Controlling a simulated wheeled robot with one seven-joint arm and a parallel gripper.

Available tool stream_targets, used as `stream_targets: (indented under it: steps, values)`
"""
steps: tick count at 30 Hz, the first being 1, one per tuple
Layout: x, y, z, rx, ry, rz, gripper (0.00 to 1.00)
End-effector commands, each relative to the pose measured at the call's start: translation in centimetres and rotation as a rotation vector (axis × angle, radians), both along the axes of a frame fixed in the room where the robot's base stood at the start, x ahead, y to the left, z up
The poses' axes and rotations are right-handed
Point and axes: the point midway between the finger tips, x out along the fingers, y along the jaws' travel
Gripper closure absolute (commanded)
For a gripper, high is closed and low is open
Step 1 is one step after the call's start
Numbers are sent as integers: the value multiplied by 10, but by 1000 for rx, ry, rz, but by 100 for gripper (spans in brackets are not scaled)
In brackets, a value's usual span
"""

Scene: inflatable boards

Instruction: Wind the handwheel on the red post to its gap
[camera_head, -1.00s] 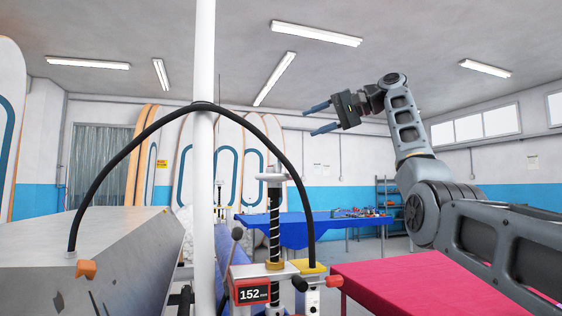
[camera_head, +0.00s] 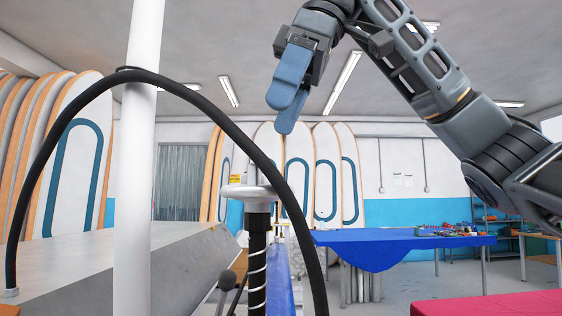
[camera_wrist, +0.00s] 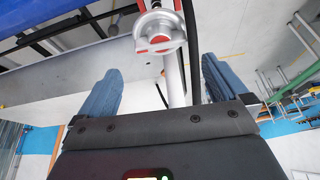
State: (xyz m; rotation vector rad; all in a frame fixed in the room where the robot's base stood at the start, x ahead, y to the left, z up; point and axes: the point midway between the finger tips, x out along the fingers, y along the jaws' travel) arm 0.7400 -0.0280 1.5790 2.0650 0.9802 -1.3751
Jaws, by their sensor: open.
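The handwheel (camera_head: 248,195) is a pale grey-white disc on top of a dark threaded spindle (camera_head: 257,262) in the head view. In the wrist view the handwheel (camera_wrist: 160,32) shows at the top centre, with red visible through its openings. My gripper (camera_head: 284,115) is open and empty, its blue fingers pointing down, above the handwheel and a little to its right in the head view. In the wrist view the wheel lies beyond and between the two fingertips of my gripper (camera_wrist: 160,68), apart from them. The red post's lower part and its readout are outside the head view.
A grey slanted bench (camera_head: 185,262) lies left. A blue-covered table (camera_head: 390,243) stands behind, and a red-topped table (camera_head: 500,303) is at lower right.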

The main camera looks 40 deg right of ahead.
Motion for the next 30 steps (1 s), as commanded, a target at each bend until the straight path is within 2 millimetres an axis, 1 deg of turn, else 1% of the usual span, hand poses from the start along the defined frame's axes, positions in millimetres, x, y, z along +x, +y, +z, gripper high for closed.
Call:
stream_targets:
  steps: [5, 12, 18, 22, 29, 30]
  values:
    - [2, 5, -15, -7, 6, 10, 0]
    - [11, 17, -49, -4, 5, 8, 0]
    - [16, 22, -68, -4, 3, 5, 0]
    - [17, 24, -72, -4, 3, 4, 0]
    - [18, 24, -73, -4, 3, 4, 0]
    - [18, 24, -73, -4, 3, 4, 4]
